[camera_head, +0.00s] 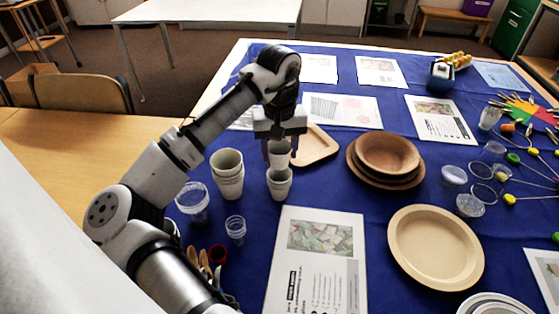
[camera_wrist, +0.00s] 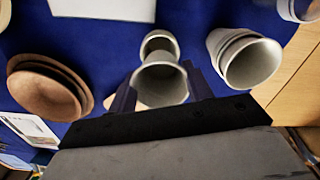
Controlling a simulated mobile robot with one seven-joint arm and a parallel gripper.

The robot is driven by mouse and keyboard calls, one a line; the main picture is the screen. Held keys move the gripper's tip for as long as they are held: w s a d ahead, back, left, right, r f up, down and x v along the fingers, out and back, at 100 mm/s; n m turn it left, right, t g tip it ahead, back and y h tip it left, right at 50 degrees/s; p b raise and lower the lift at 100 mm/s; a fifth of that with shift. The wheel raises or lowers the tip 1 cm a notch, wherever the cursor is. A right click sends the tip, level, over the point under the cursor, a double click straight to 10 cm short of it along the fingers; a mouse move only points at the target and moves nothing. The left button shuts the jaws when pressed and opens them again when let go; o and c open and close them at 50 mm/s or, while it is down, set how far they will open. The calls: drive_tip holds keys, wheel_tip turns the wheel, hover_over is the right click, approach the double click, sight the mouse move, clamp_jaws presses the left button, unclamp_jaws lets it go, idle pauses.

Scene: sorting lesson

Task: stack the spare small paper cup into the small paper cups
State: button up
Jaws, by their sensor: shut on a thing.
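My gripper (camera_head: 279,144) is shut on a pale small paper cup (camera_head: 279,157), held upright with a finger on each side. The small paper cups (camera_head: 279,190) stand on the blue cloth directly below it in the head view. The held cup's bottom is at their rim; I cannot tell whether it is just above or slightly inside. In the wrist view the held cup (camera_wrist: 160,85) is between my fingers (camera_wrist: 160,90), and it partly covers the small paper cups (camera_wrist: 160,42) behind it.
A stack of larger paper cups (camera_head: 228,178) stands close on the left. Clear cups (camera_head: 192,200) are nearer the front left. A square wooden plate (camera_head: 318,146) lies behind right, and brown bowls (camera_head: 386,160) are farther right. A printed sheet (camera_head: 317,262) lies in front.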

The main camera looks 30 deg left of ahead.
sight(279, 165)
drive_tip(key=shift+f, duration=2)
drive_tip(key=shift+f, duration=0.15)
drive_tip(key=shift+f, duration=0.35)
drive_tip(key=o, duration=0.9)
drive_tip(key=shift+o, duration=0.2)
wheel_tip(279, 165, up, 13)
